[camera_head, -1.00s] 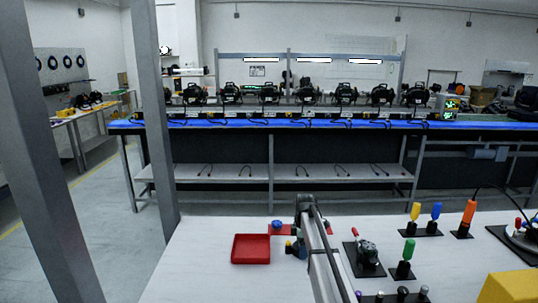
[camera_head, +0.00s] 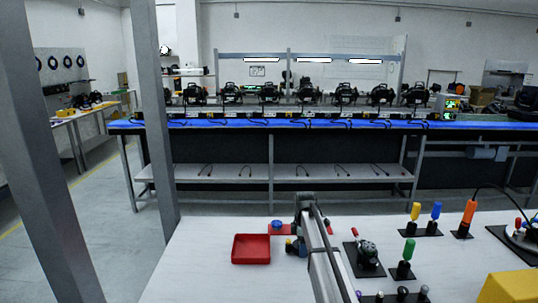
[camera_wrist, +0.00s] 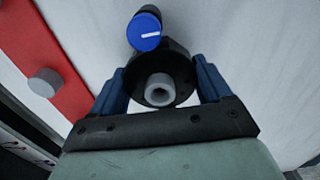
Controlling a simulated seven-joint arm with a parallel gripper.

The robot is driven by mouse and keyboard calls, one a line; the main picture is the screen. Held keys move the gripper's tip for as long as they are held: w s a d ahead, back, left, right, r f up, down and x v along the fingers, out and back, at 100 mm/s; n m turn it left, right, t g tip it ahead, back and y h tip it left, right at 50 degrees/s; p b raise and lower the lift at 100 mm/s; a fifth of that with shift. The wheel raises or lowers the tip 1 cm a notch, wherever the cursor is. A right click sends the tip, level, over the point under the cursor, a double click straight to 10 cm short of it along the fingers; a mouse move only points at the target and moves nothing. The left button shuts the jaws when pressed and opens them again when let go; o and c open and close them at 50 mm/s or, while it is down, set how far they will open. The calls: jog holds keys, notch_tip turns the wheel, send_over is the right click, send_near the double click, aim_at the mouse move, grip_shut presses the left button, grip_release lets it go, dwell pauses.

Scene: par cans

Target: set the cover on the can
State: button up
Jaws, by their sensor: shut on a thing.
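My gripper (camera_wrist: 160,95) is shut on a black round piece (camera_wrist: 178,62) with a grey hollow hub in its middle. One blue finger presses on each side of it. I cannot tell for sure whether this piece is the cover or part of the can. A blue cap (camera_wrist: 145,31) with a white line shows just beyond it, with a black part behind. In the head view my gripper (camera_head: 297,247) is small and mostly hidden by the arm, right of the red tray. What lies under the held piece is hidden.
A red tray (camera_head: 236,250) stands left of the gripper. A red plate with a blue knob (camera_head: 277,224) lies behind; a red strip (camera_wrist: 58,62) with a grey peg shows in the wrist view. Right are a black-based fixture (camera_head: 367,255) and a green-handled tool (camera_head: 408,250). The left tabletop is clear.

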jog(key=shift+r, duration=2.65)
jog(key=s+d+r+m, duration=0.1)
jog(key=d+r, duration=0.1)
jog(key=d, duration=0.6)
jog(key=s+d+r+m, duration=0.2)
jog(key=d+r, duration=0.1)
jog(key=d, duration=0.5)
jog(key=s+d+r+m, duration=0.1)
jog(key=d+r+m, duration=0.1)
jog(key=d, duration=0.6)
jog(key=shift+s+d+r, duration=0.15)
jog(key=shift+s+d, duration=0.1)
jog(key=shift+s, duration=0.15)
jog(key=shift+s+r+m, duration=0.25)
jog(key=shift+s+m, duration=0.25)
jog(key=shift+m, duration=0.7)
jog(key=m, duration=0.2)
jog(key=s+m, duration=0.1)
jog(key=shift+s+a+m, duration=0.1)
jog(key=shift+a+m, duration=0.05)
jog(key=shift+m, duration=0.25)
jog(key=m, duration=0.2)
jog(key=shift+s+m, duration=0.15)
jog(key=shift+m, duration=0.25)
jog(key=m, duration=0.4)
jog(key=shift+s+a, duration=0.1)
